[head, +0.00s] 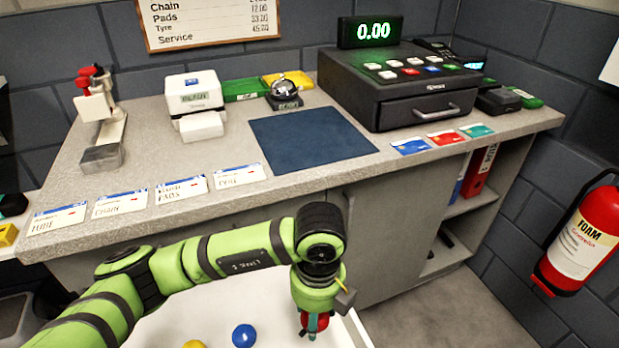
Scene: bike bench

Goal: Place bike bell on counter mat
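The dark blue counter mat (311,141) lies flat and bare on the grey counter, in front of the register. My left arm comes in from the left, and its gripper (315,326) points down over a white tray (262,305) below the counter front. A small red rounded thing (322,320) shows at its fingertips; I cannot tell whether it is gripped or just behind them. A blue rounded thing (243,335) and a yellow one (194,344) lie in the tray. I cannot tell which is the bike bell. My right gripper is not in view.
A silver-domed counter bell (285,92) stands behind the mat, beside a white card machine (195,103). The black cash register (400,88) is right of the mat. Labelled cards (181,190) line the front edge. A red extinguisher (580,240) hangs at right.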

